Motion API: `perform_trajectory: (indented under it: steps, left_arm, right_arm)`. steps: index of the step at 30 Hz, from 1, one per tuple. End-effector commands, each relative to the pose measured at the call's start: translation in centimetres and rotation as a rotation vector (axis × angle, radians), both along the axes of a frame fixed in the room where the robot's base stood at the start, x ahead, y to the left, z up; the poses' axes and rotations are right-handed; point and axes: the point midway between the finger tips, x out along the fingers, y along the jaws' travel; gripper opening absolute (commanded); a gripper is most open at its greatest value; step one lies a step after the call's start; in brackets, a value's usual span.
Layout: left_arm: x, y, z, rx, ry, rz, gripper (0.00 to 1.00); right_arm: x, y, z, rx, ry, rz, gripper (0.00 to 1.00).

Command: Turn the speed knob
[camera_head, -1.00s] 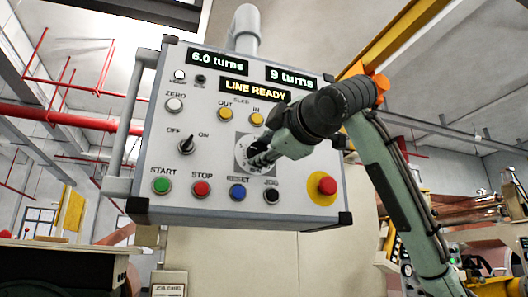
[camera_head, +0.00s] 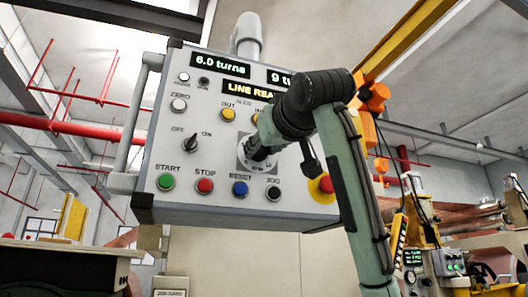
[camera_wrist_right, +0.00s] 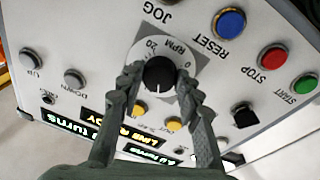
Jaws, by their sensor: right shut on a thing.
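The speed knob (camera_wrist_right: 159,74) is a round black knob on a grey dial plate (camera_wrist_right: 196,66) marked RPM in the right wrist view. My right gripper (camera_wrist_right: 158,84) has one finger on each side of the knob and is shut on it. In the head view, my right gripper (camera_head: 258,150) is at the dial on the control panel (camera_head: 215,135), and its fingers hide most of the knob. My left gripper is not in view.
Close around the knob are a blue RESET button (camera_head: 239,188), a black JOG button (camera_head: 273,192), yellow buttons (camera_head: 228,114) and a red emergency stop (camera_head: 326,184) partly behind my arm. The displays show 6.0 turns (camera_head: 220,65) and a partly hidden LINE READY (camera_head: 247,90).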

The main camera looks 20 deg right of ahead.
Motion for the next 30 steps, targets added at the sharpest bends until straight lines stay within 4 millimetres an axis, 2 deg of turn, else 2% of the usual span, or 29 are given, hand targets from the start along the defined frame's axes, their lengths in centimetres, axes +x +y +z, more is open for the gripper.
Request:
perform_trajectory:
  steps: [18,30]
  left_arm:
    - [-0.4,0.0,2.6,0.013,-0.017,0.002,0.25]
    - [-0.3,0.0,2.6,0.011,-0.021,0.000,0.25]
  right_arm:
    - [0.0,0.5,0.0,0.586,0.026,0.002,0.05]
    - [0.0,0.6,0.2,0.966,0.040,0.002,0.05]
